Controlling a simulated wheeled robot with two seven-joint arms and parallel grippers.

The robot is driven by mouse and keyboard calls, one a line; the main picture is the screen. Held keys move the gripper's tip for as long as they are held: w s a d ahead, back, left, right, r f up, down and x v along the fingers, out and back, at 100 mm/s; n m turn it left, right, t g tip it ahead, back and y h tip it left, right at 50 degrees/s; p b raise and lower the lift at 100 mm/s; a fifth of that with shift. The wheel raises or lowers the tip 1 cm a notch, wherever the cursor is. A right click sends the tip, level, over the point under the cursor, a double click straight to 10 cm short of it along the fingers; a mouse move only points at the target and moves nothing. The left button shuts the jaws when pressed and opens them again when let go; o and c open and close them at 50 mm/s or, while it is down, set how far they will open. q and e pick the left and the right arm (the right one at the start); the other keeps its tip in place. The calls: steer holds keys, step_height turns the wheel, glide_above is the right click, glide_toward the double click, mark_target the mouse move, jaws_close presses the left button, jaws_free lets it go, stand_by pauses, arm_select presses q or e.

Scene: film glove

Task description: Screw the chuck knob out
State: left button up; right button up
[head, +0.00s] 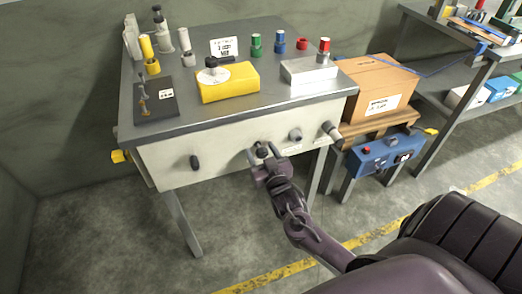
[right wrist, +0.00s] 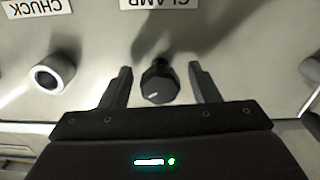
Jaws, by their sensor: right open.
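The chuck knob, a grey round knob (head: 295,135) with a pale centre, sits on the pale front panel of the bench. It also shows at the left of the right wrist view (right wrist: 52,74), beside the upside-down CHUCK label (right wrist: 36,8). My right gripper (head: 262,154) is open at a different knob, the black faceted one by the CLAMP label (right wrist: 160,3). This black knob (right wrist: 159,83) shows between the two fingers (right wrist: 162,84) in the right wrist view, with a gap on each side. My left gripper is not in view.
Another black knob (head: 195,161) is to the left on the panel, and a grey cylinder (head: 332,130) juts out at its right end. A yellow block (head: 230,85) and a silver block (head: 309,71) stand on the benchtop. A cardboard box (head: 378,88) stands to the right.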

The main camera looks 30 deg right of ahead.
steer(key=shift+w, duration=0.35)
steer(key=c, duration=1)
steer(key=shift+o, duration=0.2)
